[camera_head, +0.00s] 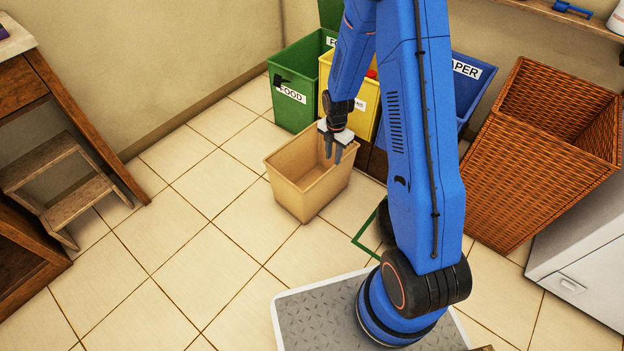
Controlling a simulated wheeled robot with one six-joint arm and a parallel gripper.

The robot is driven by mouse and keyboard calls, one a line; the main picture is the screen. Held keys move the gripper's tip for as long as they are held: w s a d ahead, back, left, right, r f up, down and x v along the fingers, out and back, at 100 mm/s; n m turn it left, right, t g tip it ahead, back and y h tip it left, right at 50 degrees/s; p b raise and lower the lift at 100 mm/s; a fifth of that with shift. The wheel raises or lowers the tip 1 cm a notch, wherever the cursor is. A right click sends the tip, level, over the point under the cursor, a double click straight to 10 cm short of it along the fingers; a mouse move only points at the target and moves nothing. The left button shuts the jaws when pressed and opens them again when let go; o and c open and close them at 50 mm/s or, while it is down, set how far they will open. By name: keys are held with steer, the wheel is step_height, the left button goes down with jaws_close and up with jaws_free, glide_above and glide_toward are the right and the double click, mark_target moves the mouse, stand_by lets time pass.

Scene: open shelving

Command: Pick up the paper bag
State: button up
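The paper bag (300,196) is a tan, open-topped, box-like thing standing upright on the tiled floor, in the middle of the head view. Its mouth faces up and I see no contents. My gripper (334,153) points down at the bag's mouth, near its back right rim. Its two grey fingers show apart, with a small gap between them. I see nothing held in the gap. I cannot tell whether a finger touches the bag's wall.
Behind the bag stand a green FOOD bin (291,110), a yellow bin (362,115) and a blue PAPER bin (470,88). A wicker basket (530,175) is at right, beside a white cabinet (580,270). A wooden step stool (75,195) is at left. Floor (170,240) left of the bag is clear.

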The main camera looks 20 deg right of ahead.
mark_target(333, 168)
steer(key=shift+s+f, duration=0.15)
steer(key=shift+f, duration=1.65)
steer(key=shift+s+f, duration=0.1)
steer(key=shift+f, duration=1.65)
steer(key=shift+c, duration=0.6)
jaws_close()
